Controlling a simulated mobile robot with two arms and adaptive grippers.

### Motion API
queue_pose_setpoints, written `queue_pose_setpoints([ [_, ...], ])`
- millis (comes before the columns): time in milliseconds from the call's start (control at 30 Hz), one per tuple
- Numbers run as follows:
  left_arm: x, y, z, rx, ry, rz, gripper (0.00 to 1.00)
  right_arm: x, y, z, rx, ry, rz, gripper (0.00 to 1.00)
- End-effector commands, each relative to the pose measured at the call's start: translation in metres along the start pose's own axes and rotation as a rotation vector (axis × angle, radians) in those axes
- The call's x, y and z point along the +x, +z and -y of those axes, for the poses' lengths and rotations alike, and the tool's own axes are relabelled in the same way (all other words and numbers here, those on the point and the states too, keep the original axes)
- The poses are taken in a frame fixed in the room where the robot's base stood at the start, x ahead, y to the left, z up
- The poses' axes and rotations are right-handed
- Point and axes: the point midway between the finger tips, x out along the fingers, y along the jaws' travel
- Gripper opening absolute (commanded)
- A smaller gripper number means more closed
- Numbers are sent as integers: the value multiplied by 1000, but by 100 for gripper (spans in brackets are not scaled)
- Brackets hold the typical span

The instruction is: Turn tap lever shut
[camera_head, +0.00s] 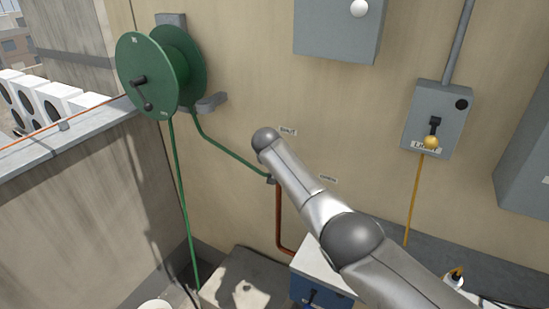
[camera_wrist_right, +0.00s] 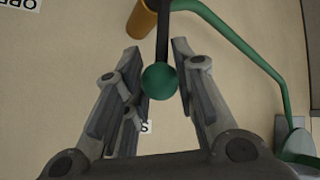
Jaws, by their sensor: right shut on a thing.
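The tap lever is a dark bar (camera_wrist_right: 162,35) with a round green knob (camera_wrist_right: 160,83) in the right wrist view. The knob lies between the fingers of my right gripper (camera_wrist_right: 162,88), which is shut on the lever. In the head view my right arm comes in from the lower right and hides the lever and gripper. A copper pipe (camera_head: 278,215) and green hose (camera_head: 228,150) meet beside my arm. The SHUT label (camera_head: 288,131) and the OPEN label (camera_head: 328,179) are on the wall; the OPEN label also shows upside down in the wrist view (camera_wrist_right: 18,4). My left gripper is not in view.
A green hose reel (camera_head: 155,75) hangs at the upper left. A grey switch box (camera_head: 435,105) with a yellow knob is on the right wall, and another grey box (camera_head: 335,25) is above. A blue box (camera_head: 315,290) with a white lid stands below my arm.

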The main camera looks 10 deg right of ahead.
Motion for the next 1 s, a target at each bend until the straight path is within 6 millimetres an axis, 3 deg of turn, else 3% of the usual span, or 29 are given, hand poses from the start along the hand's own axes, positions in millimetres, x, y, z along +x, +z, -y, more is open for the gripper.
queue_pose_setpoints([
  [67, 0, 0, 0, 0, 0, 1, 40, -1, -1, 2, -1, -3, -4, 0],
  [100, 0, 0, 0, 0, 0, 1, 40, -1, -1, 2, -1, -3, -4, 29],
  [267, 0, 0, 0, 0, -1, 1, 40, -1, -1, 1, 0, -2, -3, 49],
  [700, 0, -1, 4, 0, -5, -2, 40, -3, 0, 0, 1, -1, -1, 49],
  [1000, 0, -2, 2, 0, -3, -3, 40, -25, -1, 1, 0, -2, -4, 49],
])
